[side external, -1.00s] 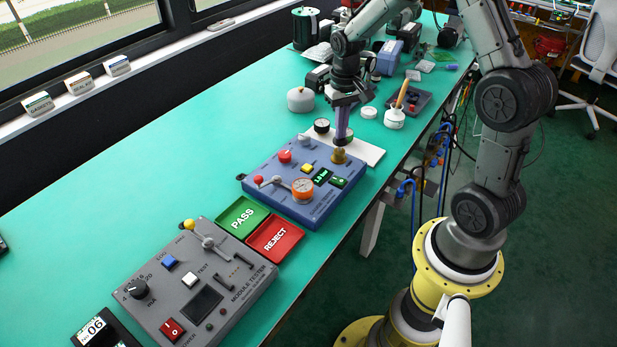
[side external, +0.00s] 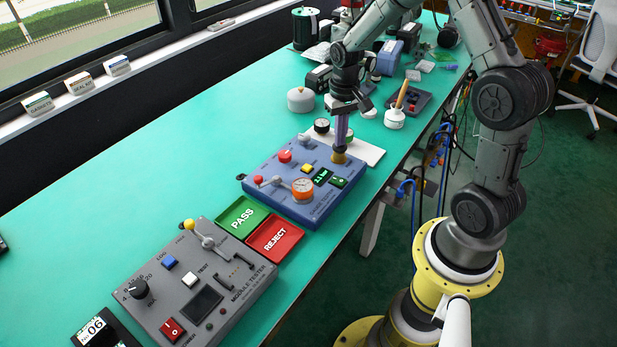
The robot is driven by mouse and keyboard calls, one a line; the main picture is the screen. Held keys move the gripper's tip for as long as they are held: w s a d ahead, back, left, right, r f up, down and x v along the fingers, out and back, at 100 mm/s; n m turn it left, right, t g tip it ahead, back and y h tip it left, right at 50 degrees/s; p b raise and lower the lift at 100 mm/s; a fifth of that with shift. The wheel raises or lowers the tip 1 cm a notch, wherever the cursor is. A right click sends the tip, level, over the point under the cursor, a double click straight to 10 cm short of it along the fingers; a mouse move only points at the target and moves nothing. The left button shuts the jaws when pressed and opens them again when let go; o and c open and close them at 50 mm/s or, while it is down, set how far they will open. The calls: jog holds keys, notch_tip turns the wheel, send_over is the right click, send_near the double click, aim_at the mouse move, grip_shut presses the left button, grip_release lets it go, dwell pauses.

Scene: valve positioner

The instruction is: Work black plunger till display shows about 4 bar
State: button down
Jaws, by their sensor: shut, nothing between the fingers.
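The blue unit (side external: 285,205) sits on the green bench. My gripper (side external: 339,150) is shut and points straight down on the brass collar (side external: 339,158) at the unit's right corner. The black plunger is not visible; the gripper covers the spot above the collar, and I cannot tell how far the plunger is pressed. The small display (side external: 321,177) is lit green with digits that look like about 2.1, too small to read surely.
The blue unit also carries an orange-rimmed gauge (side external: 303,188), a red knob (side external: 285,156), a yellow button (side external: 307,168) and a red-tipped lever (side external: 262,181). The green PASS tray (side external: 226,226), red REJECT tray (side external: 259,247) and grey module tester (side external: 236,305) lie nearer. Bench is clear to the left.

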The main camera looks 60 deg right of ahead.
jog(key=shift+r, duration=1.7)
jog(key=shift+f, duration=0.15)
jog(key=shift+f, duration=1.6)
jog(key=shift+r, duration=1.75)
